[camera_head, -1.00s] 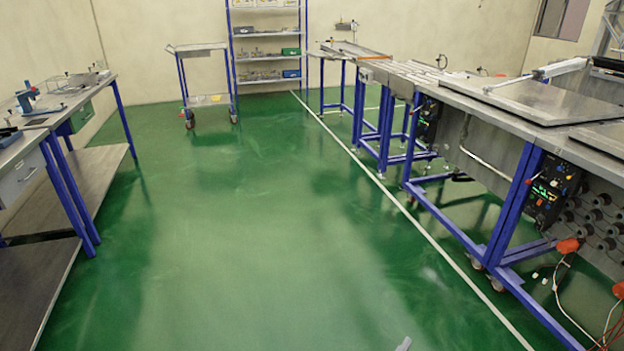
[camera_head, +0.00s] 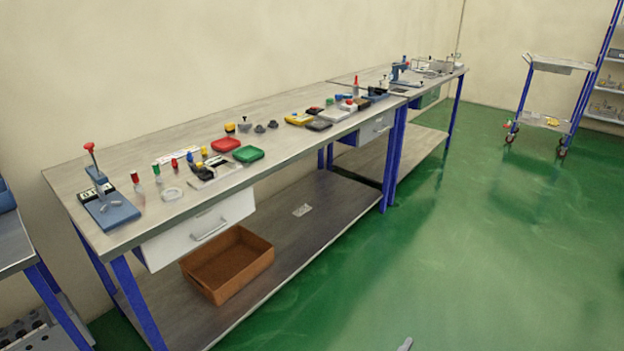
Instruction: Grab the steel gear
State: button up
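I cannot pick out a steel gear for certain in the head view. Small parts lie on the long workbench (camera_head: 290,104) at the left, too small to name surely. Among them are a pale ring-like piece (camera_head: 172,193) near the front edge and small dark grey pieces (camera_head: 259,128) farther back. Of my arm, only a small grey tip (camera_head: 404,344) shows at the bottom edge, far from the bench. Whether it is open or shut does not show.
A red-handled press (camera_head: 110,205) stands at the bench's near end. Red (camera_head: 225,144) and green (camera_head: 248,154) trays lie mid-bench. A brown bin (camera_head: 228,264) sits on the lower shelf. A trolley (camera_head: 545,95) stands at the back right. The green floor (camera_head: 480,260) is clear.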

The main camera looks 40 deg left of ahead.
aim_at(273, 124)
jog(key=i+j+u, duration=0.9)
jog(key=i+u, duration=0.65)
jog(key=i+j, duration=0.1)
jog(key=i, duration=1.7)
jog(key=k+l, duration=0.1)
jog(key=k, duration=0.25)
jog(key=l+u, duration=0.05)
